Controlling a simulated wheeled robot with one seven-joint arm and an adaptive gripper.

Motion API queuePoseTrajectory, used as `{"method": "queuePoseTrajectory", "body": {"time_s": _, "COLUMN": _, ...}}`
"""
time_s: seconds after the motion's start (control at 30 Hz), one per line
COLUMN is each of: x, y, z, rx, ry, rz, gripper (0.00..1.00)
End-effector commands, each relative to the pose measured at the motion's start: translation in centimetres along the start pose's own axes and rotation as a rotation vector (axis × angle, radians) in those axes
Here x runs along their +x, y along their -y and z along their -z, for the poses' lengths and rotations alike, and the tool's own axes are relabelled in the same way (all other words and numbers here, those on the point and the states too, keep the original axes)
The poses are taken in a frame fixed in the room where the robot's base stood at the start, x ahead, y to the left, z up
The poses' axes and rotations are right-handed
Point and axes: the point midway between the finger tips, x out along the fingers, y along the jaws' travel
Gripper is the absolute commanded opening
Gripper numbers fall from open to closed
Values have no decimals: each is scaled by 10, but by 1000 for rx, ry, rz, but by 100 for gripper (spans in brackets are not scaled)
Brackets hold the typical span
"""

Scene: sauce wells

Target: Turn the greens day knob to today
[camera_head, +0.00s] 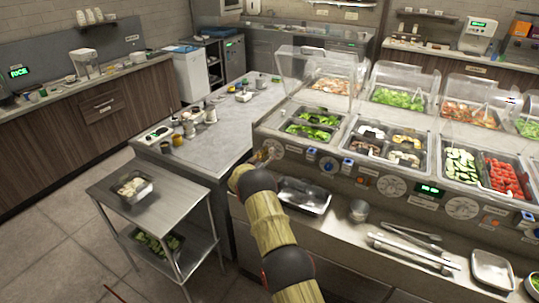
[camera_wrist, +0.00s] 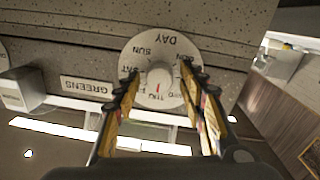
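The greens day dial (camera_wrist: 145,48) is a white disc on the counter's front panel, appearing upside down in the wrist view, with DAY, SUN, SAT and THU readable. Its round pale knob (camera_wrist: 160,77) has a red mark pointing down in the picture, towards THU. A GREENS label (camera_wrist: 87,86) is to its left. My gripper (camera_wrist: 159,72) is open, with one finger on each side of the knob and visible gaps to it. The fingers hide some day names. In the head view, the dial (camera_head: 272,148) is partly covered by my gripper (camera_head: 262,157).
Other dials (camera_head: 329,165) line the same panel to the right. Food wells (camera_head: 314,128) with clear covers sit above it. A metal pan (camera_head: 304,196) stands on the shelf below. A small green display (camera_head: 428,188) is on the panel; its text is too small to read.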

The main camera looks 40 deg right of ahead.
Motion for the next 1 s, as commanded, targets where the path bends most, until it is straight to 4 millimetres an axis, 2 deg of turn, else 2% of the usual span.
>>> {"method": "queuePoseTrajectory", "body": {"time_s": 0.67, "x": 0, "y": 0, "z": 0, "rx": 0, "ry": 0, "rz": 0, "gripper": 1}}
{"method": "queuePoseTrajectory", "body": {"time_s": 1.0, "x": 0, "y": 1, "z": -1, "rx": 50, "ry": 2, "rz": 1, "gripper": 0}}
